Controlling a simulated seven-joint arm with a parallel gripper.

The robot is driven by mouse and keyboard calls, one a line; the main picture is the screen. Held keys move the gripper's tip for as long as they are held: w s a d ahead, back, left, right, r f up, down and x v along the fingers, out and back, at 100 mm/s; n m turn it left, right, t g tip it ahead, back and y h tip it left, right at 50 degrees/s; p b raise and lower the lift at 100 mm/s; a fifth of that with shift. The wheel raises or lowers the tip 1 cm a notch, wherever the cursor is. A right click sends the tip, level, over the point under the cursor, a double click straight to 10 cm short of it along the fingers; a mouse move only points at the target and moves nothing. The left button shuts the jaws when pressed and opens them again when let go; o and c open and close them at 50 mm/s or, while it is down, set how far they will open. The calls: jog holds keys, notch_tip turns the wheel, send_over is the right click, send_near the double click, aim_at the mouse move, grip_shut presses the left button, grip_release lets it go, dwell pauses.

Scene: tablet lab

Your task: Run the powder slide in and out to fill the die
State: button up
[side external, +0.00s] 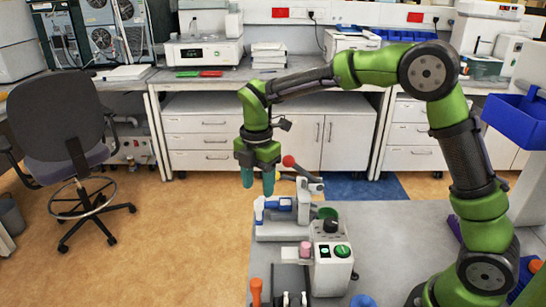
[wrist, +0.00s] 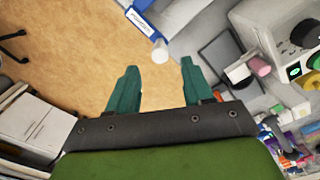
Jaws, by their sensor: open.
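The small tablet press (side external: 303,205) stands on the grey bench, with a red-ball lever (side external: 288,161) at its top. A blue part (side external: 262,207), which may be the powder slide, sits low on the press's left side. My gripper (side external: 258,182) points down above this blue part, with a gap between them. Its teal fingers are apart and empty. In the wrist view, my gripper (wrist: 159,66) shows open, and a blue-and-white labelled piece (wrist: 140,20) and a white round end (wrist: 160,50) lie beyond the fingertips. The die and any powder cannot be made out.
A control box (side external: 331,265) with a green button and black knob stands in front of the press. A pink piece (side external: 305,249) and an orange piece (side external: 255,290) are nearby. A blue bin (side external: 525,122) is at the right. Open floor (side external: 180,250) lies left of the bench.

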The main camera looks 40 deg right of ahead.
aim_at(259, 201)
notch_tip(259, 201, down, 5)
jog(key=shift+f, duration=0.15)
grip_shut()
dwell(0.4)
